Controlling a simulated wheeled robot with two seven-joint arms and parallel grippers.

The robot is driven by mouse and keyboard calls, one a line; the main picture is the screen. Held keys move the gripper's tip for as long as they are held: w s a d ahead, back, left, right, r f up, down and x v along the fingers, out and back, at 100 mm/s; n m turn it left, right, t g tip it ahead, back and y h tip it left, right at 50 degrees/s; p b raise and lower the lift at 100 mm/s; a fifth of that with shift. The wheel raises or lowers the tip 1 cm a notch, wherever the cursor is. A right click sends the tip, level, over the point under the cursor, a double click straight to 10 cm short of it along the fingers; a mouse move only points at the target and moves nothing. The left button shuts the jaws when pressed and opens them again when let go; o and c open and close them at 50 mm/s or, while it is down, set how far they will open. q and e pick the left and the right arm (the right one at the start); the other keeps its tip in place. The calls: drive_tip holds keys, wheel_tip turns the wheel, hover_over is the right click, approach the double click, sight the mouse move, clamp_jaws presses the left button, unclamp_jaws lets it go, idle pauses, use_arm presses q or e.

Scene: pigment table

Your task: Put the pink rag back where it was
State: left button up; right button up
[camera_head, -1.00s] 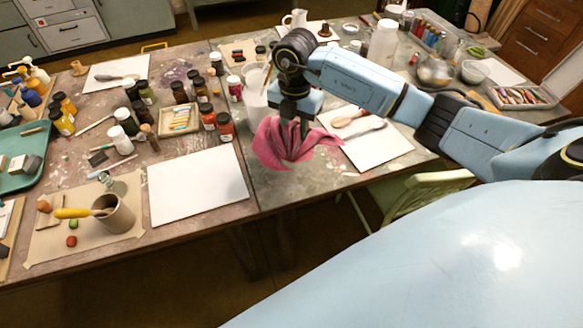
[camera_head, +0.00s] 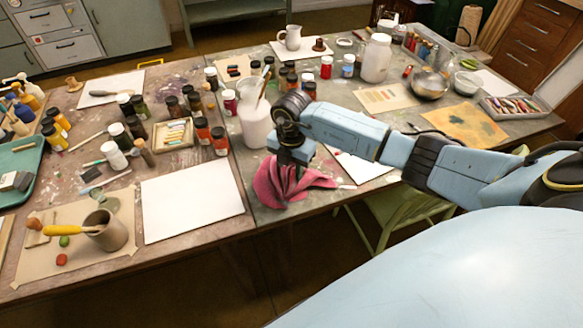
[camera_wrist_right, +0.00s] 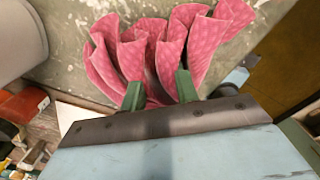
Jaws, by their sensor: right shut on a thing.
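The pink rag (camera_head: 285,190) is bunched up and hangs from my right gripper (camera_head: 292,165), near the front edge of the table. Its lower folds are at or very near the tabletop; I cannot tell whether they touch. In the right wrist view, the green fingers of the gripper (camera_wrist_right: 160,92) are closed on the gathered rag (camera_wrist_right: 225,30), whose folds fan out beyond them. My left gripper is not in view.
A large white jar (camera_head: 255,128) with brushes stands just behind the rag. A white sheet (camera_head: 192,202) lies to its left, and another (camera_head: 358,166) lies to the right, partly behind my arm. A green chair (camera_head: 398,210) stands at the front edge.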

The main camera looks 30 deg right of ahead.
sight(292, 169)
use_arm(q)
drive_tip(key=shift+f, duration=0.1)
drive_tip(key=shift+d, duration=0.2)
use_arm(e)
drive_tip(key=o, duration=0.9)
drive_tip(key=shift+f, duration=0.1)
drive_tip(key=shift+o, duration=0.2)
drive_tip(key=shift+r, duration=0.35)
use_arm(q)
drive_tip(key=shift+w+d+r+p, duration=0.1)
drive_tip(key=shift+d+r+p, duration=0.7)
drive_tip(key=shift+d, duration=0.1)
use_arm(e)
wheel_tip(292, 169, up, 12)
drive_tip(key=shift+f, duration=0.15)
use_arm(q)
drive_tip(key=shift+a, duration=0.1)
